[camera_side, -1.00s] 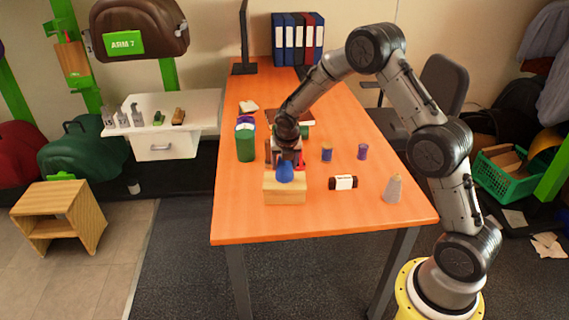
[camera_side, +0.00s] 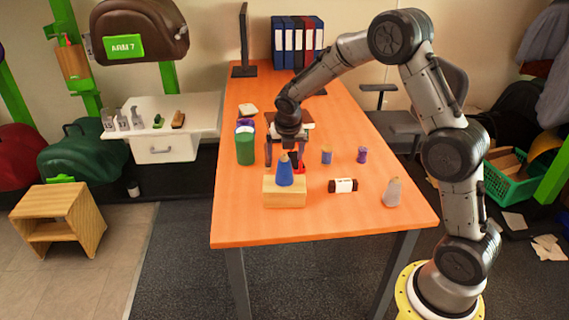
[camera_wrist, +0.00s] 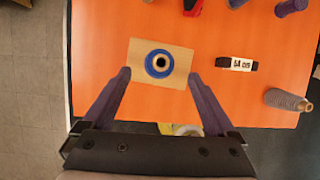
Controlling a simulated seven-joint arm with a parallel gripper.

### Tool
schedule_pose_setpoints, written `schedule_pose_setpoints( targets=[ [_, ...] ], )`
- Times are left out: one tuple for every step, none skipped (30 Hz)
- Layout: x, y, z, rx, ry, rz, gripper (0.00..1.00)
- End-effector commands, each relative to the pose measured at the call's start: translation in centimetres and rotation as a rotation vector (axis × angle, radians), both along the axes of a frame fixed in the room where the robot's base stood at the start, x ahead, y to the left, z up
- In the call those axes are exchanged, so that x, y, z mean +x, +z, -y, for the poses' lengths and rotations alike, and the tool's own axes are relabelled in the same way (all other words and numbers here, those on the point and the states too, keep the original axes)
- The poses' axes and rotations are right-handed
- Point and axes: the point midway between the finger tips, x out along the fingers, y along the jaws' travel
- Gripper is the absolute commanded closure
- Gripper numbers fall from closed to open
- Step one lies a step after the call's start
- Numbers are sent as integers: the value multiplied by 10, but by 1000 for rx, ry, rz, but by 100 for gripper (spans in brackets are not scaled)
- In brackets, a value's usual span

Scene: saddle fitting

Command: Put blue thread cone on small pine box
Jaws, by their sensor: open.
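The blue thread cone (camera_side: 285,172) stands upright on top of the small pine box (camera_side: 284,194) near the front of the orange table. In the wrist view the cone (camera_wrist: 159,63) is seen from above, resting on the box top (camera_wrist: 178,80) within its edges. My gripper (camera_side: 285,160) is open and empty, behind and above the cone in the side view. In the wrist view its two fingers (camera_wrist: 160,82) are spread wide, on either side of the box's near edge, with nothing between them touching the cone.
A green container (camera_side: 245,146) stands left of my gripper.

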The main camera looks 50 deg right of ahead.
Motion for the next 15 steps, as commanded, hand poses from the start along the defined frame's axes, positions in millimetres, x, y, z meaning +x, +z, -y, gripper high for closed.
schedule_pose_setpoints(
  targets=[
    [-3, 11, -3, 0, 2, 4, 8],
    [-4, 16, -5, -1, 1, 5, 8],
    [-6, 22, -6, -1, 1, 3, 8],
    [-7, 27, -8, 1, 0, 4, 8],
    [-9, 31, -9, 0, 1, 3, 8],
    [-10, 36, -10, 0, 2, 2, 8],
    [-11, 39, -11, 0, 2, 2, 8],
    [-12, 42, -12, -1, 1, 2, 8],
    [-13, 45, -13, 0, 1, 1, 8],
    [-13, 46, -14, 0, 0, 1, 8],
    [-14, 48, -14, 0, 0, 1, 8],
    [-14, 49, -15, 1, 0, 1, 8],
    [-14, 49, -15, 1, 0, 1, 8],
    [-15, 50, -15, 1, 0, -1, 8],
    [-15, 51, -15, 2, -1, 0, 8]
  ],
)
